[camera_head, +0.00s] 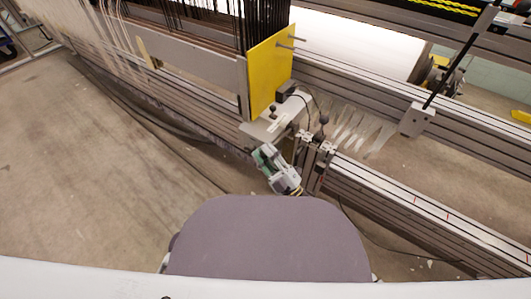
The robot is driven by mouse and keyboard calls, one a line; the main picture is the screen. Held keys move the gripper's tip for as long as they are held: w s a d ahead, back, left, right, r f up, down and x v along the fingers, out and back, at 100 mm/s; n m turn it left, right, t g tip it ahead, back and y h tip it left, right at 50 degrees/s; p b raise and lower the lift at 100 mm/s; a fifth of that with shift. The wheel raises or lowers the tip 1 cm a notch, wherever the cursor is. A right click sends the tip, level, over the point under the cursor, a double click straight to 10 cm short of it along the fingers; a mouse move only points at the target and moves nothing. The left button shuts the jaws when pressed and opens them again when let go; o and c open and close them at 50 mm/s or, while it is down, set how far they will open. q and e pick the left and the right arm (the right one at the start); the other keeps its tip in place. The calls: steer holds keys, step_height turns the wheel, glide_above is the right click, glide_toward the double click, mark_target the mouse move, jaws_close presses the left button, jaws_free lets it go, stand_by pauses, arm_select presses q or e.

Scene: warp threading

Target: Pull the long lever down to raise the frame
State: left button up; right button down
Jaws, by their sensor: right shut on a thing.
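My right gripper (267,156), green and grey, is low in front of the loom's corner, just below a flat grey plate. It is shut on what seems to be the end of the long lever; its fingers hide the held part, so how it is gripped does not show. My left gripper is not in view.
A long black rod (452,73) rises from a grey block (417,120) on the right rail. Slotted metal rails (430,212) run diagonally to the right. Pale strips (347,125) fan out behind the knobs. The concrete floor (95,185) at left is clear.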

steer(key=shift+s+a+f, duration=0.1)
steer(key=shift+s+f, duration=0.05)
steer(key=shift+f, duration=0.25)
steer(key=c, duration=1.2)
jaws_free()
steer(key=shift+c, duration=0.2)
steer(key=shift+o, duration=0.7)
steer(key=shift+r, duration=0.15)
steer(key=v, duration=1.2)
